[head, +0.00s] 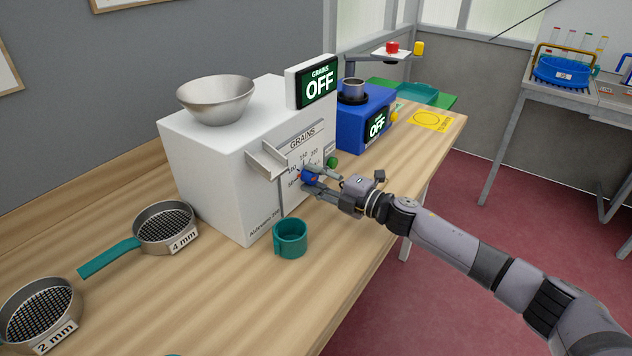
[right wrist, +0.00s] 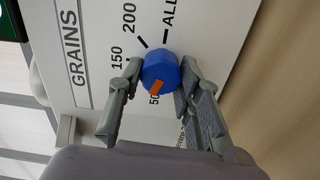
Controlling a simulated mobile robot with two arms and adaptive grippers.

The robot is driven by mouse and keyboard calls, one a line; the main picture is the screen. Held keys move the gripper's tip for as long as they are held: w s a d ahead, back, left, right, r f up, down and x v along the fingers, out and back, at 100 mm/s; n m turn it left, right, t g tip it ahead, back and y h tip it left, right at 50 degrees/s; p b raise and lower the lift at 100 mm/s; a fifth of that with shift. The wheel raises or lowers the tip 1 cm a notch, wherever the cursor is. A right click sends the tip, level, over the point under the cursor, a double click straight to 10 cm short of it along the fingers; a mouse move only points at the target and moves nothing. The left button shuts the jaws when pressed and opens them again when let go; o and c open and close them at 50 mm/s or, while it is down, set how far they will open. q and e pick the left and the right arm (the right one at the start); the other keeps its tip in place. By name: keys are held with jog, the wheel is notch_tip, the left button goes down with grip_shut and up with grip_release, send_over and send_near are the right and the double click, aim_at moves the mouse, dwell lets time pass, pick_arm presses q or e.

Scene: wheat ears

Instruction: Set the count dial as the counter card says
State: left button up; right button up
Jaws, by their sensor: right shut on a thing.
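The white grain counter (head: 215,170) stands on the wooden bench, with a GRAINS scale on its front face. Its count dial (head: 309,176) is a blue knob, and it also shows in the right wrist view (right wrist: 161,66) with an orange mark (right wrist: 156,87). The mark points down and left, near the partly hidden 50. I can also read 150, 200 and ALL around the knob. My right gripper (head: 313,184) is shut on the dial, one finger on each side. The counter's screen (head: 318,82) reads OFF. My left gripper is not in view.
A teal cup (head: 290,240) stands below the counter's front. Two sieves, 4 mm (head: 165,228) and 2 mm (head: 40,312), lie at left. A blue device (head: 365,118) and a yellow card (head: 431,120), its writing too small to read, are behind my right gripper.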

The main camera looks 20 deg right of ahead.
jog(key=shift+f+n+b, duration=0.15)
jog(key=shift+n+b, duration=0.45)
jog(key=shift+n, duration=1.3)
jog(key=o, duration=1.1)
jog(key=shift+o, duration=0.2)
jog(key=v, duration=1.2)
